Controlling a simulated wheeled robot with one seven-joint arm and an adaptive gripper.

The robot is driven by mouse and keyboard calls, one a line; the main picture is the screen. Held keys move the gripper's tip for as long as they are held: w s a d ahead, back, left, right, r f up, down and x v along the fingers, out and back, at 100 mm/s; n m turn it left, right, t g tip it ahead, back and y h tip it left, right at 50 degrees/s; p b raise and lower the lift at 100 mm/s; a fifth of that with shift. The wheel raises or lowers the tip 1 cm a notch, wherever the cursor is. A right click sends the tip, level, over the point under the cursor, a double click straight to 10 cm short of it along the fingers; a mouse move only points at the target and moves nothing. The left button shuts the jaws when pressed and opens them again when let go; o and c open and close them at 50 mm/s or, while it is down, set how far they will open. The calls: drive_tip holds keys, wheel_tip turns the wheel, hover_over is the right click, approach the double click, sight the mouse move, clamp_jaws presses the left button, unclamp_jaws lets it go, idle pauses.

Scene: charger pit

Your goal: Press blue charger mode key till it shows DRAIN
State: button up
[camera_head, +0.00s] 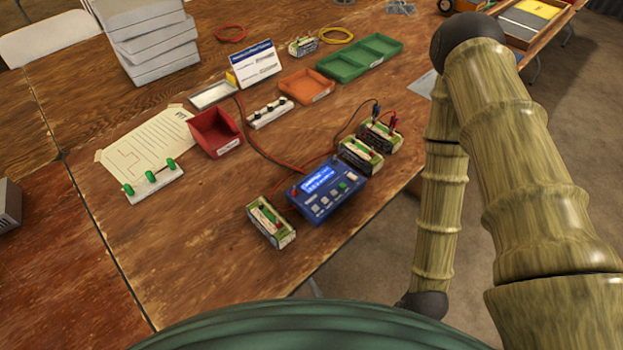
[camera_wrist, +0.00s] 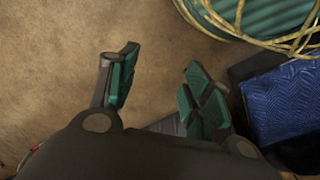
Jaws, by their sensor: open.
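The blue charger (camera_head: 326,188) sits near the front edge of the wooden table in the head view. Its lit blue screen (camera_head: 318,180) shows white text too small to read for certain. Several small keys line its front face, most of them pale and one green (camera_head: 342,187). I cannot tell which is the mode key. My gripper (camera_wrist: 160,85) shows in the wrist view, open and empty, with green pads, above the brown floor. It is away from the charger, which does not show in the wrist view. The gripper is outside the head view.
Battery packs stand left (camera_head: 270,222) and right (camera_head: 360,154) of the charger, with red and black leads. Behind are a red bin (camera_head: 214,132), an orange tray (camera_head: 306,87) and a green tray (camera_head: 360,58). In the wrist view, a blue quilted thing (camera_wrist: 285,100) lies right of my gripper.

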drive_tip(key=shift+c, duration=0.3)
clamp_jaws()
idle(1.1)
